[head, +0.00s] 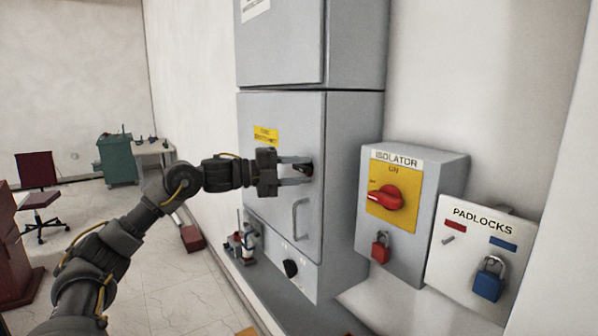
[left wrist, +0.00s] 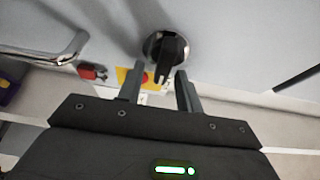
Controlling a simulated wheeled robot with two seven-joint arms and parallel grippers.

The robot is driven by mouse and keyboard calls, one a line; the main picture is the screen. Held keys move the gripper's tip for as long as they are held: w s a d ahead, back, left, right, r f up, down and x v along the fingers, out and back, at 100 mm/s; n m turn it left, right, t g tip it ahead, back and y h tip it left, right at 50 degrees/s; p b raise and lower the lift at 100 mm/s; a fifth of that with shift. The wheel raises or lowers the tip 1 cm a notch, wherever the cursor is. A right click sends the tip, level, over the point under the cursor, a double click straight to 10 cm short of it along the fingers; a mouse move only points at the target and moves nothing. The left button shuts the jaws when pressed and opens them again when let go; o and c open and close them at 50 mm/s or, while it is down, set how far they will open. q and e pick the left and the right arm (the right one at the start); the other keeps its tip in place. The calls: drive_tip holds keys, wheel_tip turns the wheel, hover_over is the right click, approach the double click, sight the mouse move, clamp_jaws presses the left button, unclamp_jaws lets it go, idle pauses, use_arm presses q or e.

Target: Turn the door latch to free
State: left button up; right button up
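The door latch (left wrist: 167,48) is a black handle on a round metal base in the left wrist view. It also shows, partly behind my fingers, on the grey cabinet door (head: 275,210) in the head view (head: 306,169). My left gripper (head: 300,170) is in front of the latch with its fingers apart. In the left wrist view the latch handle's lower end appears between the fingertips (left wrist: 158,72), with space on both sides. I cannot tell how deep it reaches between them. My right gripper is not in view.
The isolator box (head: 440,200) with a red switch (head: 387,198) and the padlocks board (head: 455,270) are to the right. Small items (head: 242,242) stand by the cabinet's base.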

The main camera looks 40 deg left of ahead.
use_arm(q)
drive_tip(key=shift+s+a+f, duration=0.1)
drive_tip(key=shift+s+a, duration=0.05)
drive_tip(key=b+v, duration=0.7)
drive_tip(key=v, duration=0.3)
drive_tip(key=shift+s+b, duration=0.15)
drive_tip(key=shift+b, duration=0.15)
drive_tip(key=shift+a, duration=0.2)
